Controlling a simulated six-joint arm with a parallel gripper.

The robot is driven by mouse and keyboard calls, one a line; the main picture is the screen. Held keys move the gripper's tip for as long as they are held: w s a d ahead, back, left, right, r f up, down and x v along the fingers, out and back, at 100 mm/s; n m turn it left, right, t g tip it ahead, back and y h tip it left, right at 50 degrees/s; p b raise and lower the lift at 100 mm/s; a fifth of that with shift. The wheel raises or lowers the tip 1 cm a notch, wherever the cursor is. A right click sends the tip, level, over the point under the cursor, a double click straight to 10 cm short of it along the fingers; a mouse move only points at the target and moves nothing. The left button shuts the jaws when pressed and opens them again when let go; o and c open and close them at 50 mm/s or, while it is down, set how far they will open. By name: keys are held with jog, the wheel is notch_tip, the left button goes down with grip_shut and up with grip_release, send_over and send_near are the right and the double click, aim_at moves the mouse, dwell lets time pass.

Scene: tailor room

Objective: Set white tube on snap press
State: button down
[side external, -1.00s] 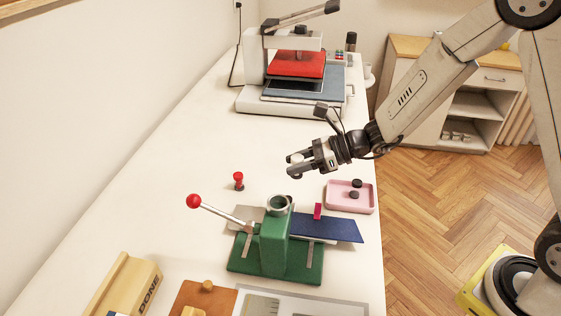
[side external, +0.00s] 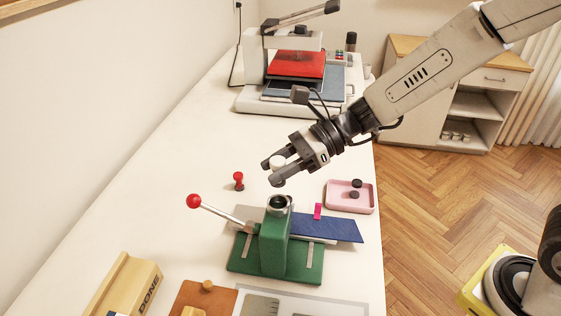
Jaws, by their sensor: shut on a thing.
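My gripper (side external: 273,173) is shut on the white tube (side external: 278,161), a small white piece between its fingers. It holds the tube in the air above and a little behind the snap press. The green snap press (side external: 274,243) stands on the table with a red-knobbed lever to its left. The open round top (side external: 279,204) of the press lies just below my gripper in the picture, apart from it. The lower part of the tube is partly hidden by the fingers.
A blue strip (side external: 327,229) with a pink clip lies across the press. A pink tray (side external: 349,196) with dark pieces is to the right. A small red-topped piece (side external: 239,181) stands at left. A heat press (side external: 297,75) is behind. A wooden DONE box (side external: 125,284) is front left.

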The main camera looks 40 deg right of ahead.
aim_at(279, 208)
jog(key=shift+f, duration=2.8)
jog(key=shift+f, duration=0.55)
jog(key=c, duration=0.6)
grip_release()
jog(key=shift+d, duration=0.1)
jog(key=shift+v, duration=5.45)
jog(key=shift+f, duration=0.1)
